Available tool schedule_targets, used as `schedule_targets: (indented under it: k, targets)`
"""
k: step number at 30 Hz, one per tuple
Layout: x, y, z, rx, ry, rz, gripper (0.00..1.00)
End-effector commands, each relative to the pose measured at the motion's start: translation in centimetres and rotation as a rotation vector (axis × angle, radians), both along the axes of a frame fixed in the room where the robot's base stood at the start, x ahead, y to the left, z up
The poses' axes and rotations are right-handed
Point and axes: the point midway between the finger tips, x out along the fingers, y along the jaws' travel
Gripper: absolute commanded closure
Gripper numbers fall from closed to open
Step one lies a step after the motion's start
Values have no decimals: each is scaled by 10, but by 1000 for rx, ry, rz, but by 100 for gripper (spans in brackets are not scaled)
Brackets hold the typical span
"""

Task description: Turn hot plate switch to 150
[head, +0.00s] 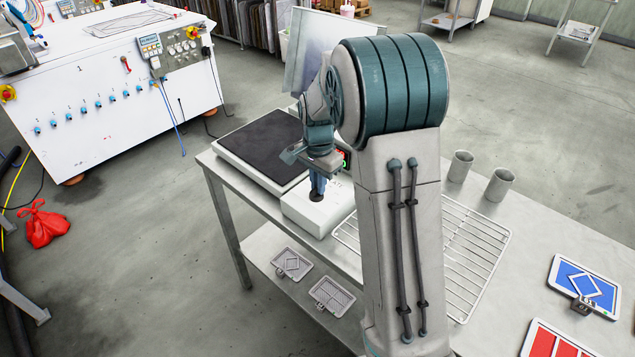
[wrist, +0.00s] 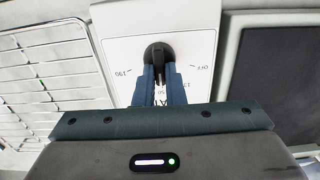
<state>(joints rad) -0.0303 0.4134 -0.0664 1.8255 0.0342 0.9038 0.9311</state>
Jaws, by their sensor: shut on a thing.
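The hot plate has a dark square top (head: 262,143) and a white control housing (head: 308,213) at its front. The black round switch (head: 316,197) sits on that housing, and it also shows in the wrist view (wrist: 157,50). My gripper (wrist: 158,72) is shut on the switch, with a blue finger on each side of it. In the head view my gripper (head: 317,183) points down at the switch. Dial marks lie around it: OFF on the right, and a number on the left that looks like 190 or 150. Other marks and the pointer are partly hidden by my fingers.
A wire rack (head: 470,255) lies on the table beside the hot plate. Two grey cups (head: 461,166) stand behind it. Blue (head: 585,284) and red (head: 556,342) trays are at the right. Grey trays (head: 291,263) lie on the lower shelf.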

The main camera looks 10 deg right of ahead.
Motion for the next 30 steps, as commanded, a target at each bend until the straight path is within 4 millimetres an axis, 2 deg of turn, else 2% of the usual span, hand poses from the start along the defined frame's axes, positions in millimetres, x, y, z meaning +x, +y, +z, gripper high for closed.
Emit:
schedule_targets:
  k: [2, 3, 5, 13, 17, 20, 30]
  targets:
    - [0, -1, 1, -1, -2, 0, 100]
    - [0, -1, 1, -1, -2, 0, 84]
    - [0, -1, 1, -1, -2, 0, 68]
    - [0, 0, 1, -1, -1, 1, 68]
    - [0, 0, 8, 0, -1, 1, 68]
    - [1, 0, 23, 0, -5, 2, 68]
    - [1, 0, 99, -1, -6, 1, 68]
